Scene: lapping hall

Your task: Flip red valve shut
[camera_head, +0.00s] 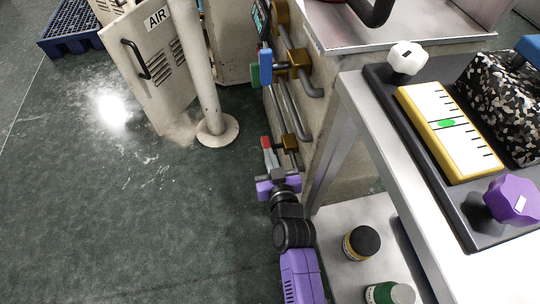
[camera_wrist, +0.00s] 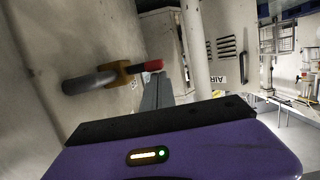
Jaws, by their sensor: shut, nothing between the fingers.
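The red valve handle (camera_head: 266,142) is low on the side of the stone block, beside a brass valve body (camera_head: 289,143). In the wrist view the red handle (camera_wrist: 152,65) sticks out from the brass body (camera_wrist: 121,73), roughly in line with a short grey pipe stub. My gripper (camera_head: 268,153) is shut and empty, with its grey fingers just below the red handle in the head view. In the wrist view the fingertips (camera_wrist: 155,80) overlap the area just under the handle's end. I cannot tell whether they touch it.
Above are a blue handle (camera_head: 265,67), a green handle (camera_head: 254,76) and grey pipes (camera_head: 290,105). A white post (camera_head: 205,80) and an AIR cabinet door (camera_head: 150,70) stand at left. A steel bench (camera_head: 350,105) is close at right.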

